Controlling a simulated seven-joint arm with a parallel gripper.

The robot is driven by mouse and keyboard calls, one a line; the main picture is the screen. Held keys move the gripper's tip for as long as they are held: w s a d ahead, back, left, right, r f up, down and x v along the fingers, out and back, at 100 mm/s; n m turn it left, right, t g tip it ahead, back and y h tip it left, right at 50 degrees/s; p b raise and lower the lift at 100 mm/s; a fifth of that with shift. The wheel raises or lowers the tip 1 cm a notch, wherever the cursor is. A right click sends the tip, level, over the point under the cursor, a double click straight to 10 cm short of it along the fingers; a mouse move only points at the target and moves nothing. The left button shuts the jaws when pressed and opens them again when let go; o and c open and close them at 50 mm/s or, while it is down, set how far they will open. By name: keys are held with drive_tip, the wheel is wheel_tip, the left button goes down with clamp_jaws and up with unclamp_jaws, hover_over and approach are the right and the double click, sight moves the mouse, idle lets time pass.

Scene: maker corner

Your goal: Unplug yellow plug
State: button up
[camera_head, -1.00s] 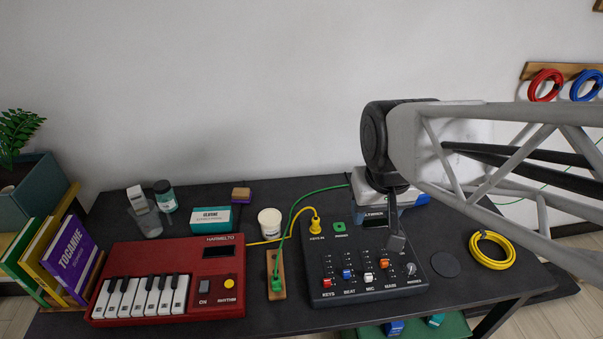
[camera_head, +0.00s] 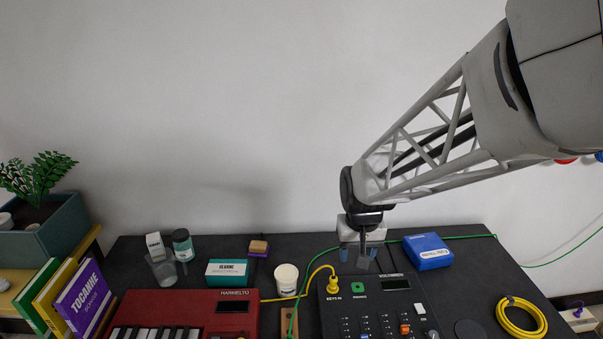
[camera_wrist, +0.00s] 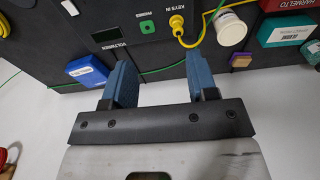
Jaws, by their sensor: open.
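The yellow plug (camera_head: 333,285) sits in the KEYS IN socket at the top left of the black mixer (camera_head: 385,295), with its yellow cable curving up and left. In the wrist view the yellow plug (camera_wrist: 177,22) is at the top, beyond my fingertips and between their lines, nearer the right finger. My gripper (camera_head: 358,255) is above the mixer's back edge, to the right of the plug and apart from it. In the wrist view my gripper (camera_wrist: 160,80) has two blue fingers spread wide with nothing between them.
A blue box (camera_head: 428,251) lies to the right behind the mixer. A green cable (camera_head: 293,322) runs beside the mixer. A coiled yellow cable (camera_head: 540,325) lies at the right.

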drive_tip(key=g, duration=0.1)
hover_over(334, 278)
wheel_tip(334, 278, down, 12)
drive_tip(key=shift+f, duration=0.2)
drive_tip(key=shift+f, duration=0.1)
drive_tip(key=shift+f, duration=4.35)
clamp_jaws()
drive_tip(key=shift+r, duration=0.4)
drive_tip(key=shift+r, duration=0.7)
